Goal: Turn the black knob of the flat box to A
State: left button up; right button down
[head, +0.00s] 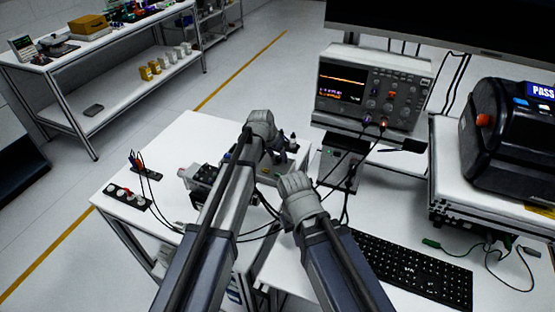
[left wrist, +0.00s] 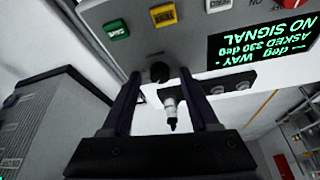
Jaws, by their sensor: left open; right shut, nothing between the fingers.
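The black knob (left wrist: 159,72) sticks out of the pale face of a box (left wrist: 187,50) in the left wrist view. My left gripper (left wrist: 162,76) is open, its two dark fingers on either side of the knob; I cannot tell whether they touch it. In the head view my left gripper (head: 282,150) is the higher one, largely hidden by its own arm. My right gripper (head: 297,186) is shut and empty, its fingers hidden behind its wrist. The box's screen (left wrist: 262,45) reads "ASKED 330 deg" and "NO SIGNAL", upside down. No letter A is readable.
A silver plug-like part (left wrist: 172,108) with a black tip shows between the fingers. Green (left wrist: 116,28) and yellow (left wrist: 163,14) buttons sit near the knob. Cables cross the white table (head: 125,180). An oscilloscope (head: 372,85) and a keyboard (head: 412,270) stand to the right.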

pick_arm(q)
grip_shut()
dwell(0.4)
